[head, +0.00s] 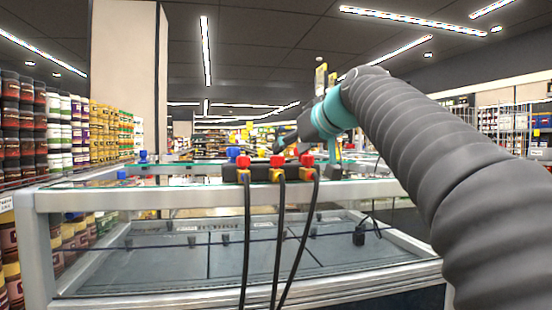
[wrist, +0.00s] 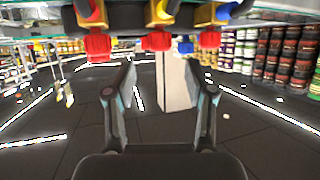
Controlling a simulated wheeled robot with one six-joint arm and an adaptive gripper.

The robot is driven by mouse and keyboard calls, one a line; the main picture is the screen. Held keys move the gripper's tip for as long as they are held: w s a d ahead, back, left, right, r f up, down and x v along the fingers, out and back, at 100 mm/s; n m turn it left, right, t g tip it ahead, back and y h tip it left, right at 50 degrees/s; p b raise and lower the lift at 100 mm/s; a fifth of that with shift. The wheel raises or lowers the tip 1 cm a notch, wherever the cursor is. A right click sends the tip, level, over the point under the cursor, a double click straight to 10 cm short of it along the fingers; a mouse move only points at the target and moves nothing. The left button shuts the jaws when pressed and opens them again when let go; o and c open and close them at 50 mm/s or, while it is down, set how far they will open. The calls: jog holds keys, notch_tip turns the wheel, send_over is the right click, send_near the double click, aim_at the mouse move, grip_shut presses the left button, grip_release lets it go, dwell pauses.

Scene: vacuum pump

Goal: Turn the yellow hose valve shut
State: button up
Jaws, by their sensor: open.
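The yellow hose valve (head: 277,161) sits in the middle of a row of three on the cabinet's upper front rail, in the head view. A blue valve (head: 243,162) is to its left and a red valve (head: 307,160) to its right. The wrist view looks upside down; there the yellow valve (wrist: 161,11) is at top centre, between the red (wrist: 90,10) and blue (wrist: 236,8) ones. My gripper (head: 285,143) is just above and behind the yellow valve. Its two fingers (wrist: 162,72) are spread and empty, roughly lined up with it. Contact cannot be told.
Black hoses (head: 280,235) hang from the valves down the front of the glass cabinet (head: 150,198). Red fittings (wrist: 158,41) sit on the valve bodies. Shelves of jars (head: 70,125) stand at the left. Another blue knob (head: 143,157) is farther back left. Air above the row is mostly free.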

aim_at(277, 158)
jog(key=x, duration=0.7)
jog(key=shift+w+f, duration=0.1)
jog(key=shift+w, duration=0.05)
grip_shut()
